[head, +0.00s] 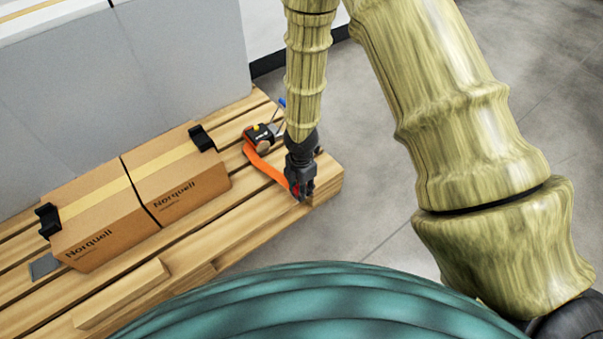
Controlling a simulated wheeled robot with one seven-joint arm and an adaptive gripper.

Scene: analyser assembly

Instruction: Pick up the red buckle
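The red buckle (295,189) lies at the right end of an orange strap (262,166), near the front right corner of a wooden pallet (240,212). Only a small part of the buckle shows beside my dark grey fingers. My gripper (302,194) points down right at the buckle and covers most of it. I cannot tell whether the fingers are closed on it or only around or beside it.
A black and yellow tool (262,133) lies by the strap's far end, with a small blue-tipped item (282,102) behind. Two Norquell cartons (178,175) with black corner pieces stand left on the pallet. A grey block (120,85) rises behind; grey floor (375,190) is clear at right.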

